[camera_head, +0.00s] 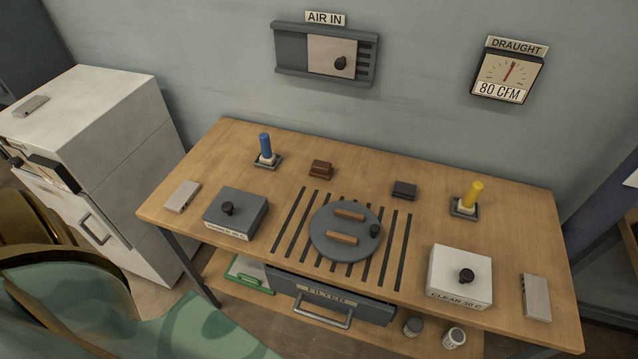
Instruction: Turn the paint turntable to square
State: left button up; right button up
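The paint turntable (320,236) is a round dark grey disc on the wooden bench top, over several dark slots. Two wooden bars, a far one (350,215) and a near one (342,239), lie across it. They look roughly parallel to the bench's long edges; I cannot tell a small angle off. A black knob (375,230) stands at the disc's right rim. Nothing touches the turntable. Neither of my grippers is in view.
A grey box (252,217) and blue-handled tool (265,145) stand left of the turntable; a white "CLEAR" box (444,271) and yellow-handled tool (473,193) stand right. Brown (321,169) and dark (404,189) blocks lie behind. A filter drawer (375,308) hangs below the front edge.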

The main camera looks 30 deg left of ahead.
aim_at(346, 233)
jog(key=u, duration=0.8)
